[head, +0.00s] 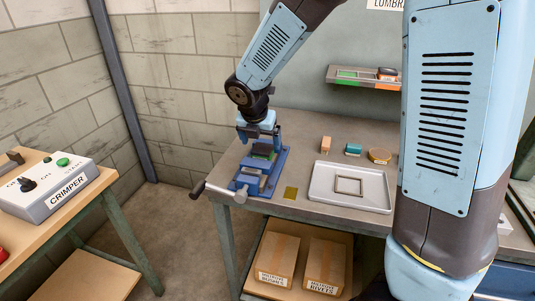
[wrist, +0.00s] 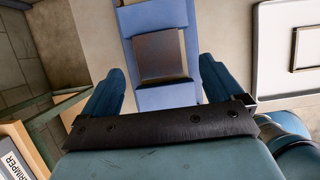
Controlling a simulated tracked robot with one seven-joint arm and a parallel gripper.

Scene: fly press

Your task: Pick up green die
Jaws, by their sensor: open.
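A blue fly press or vise-like fixture (head: 262,180) stands at the left front corner of the bench, and it also shows in the wrist view (wrist: 150,18). A small green piece (head: 264,150) shows in its upper part, just below my gripper; I cannot tell surely that it is the green die. My gripper (head: 260,133) is above the fixture, pointing down. In the wrist view my gripper (wrist: 160,85) is open, its two fingers apart with nothing between their tips. A dark brown plate (wrist: 160,55) lies on the fixture beyond the fingers.
Behind are an orange block (head: 326,144), a teal block (head: 353,149) and a round brown piece (head: 380,155). A wall shelf (head: 345,83) has green and orange sections.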

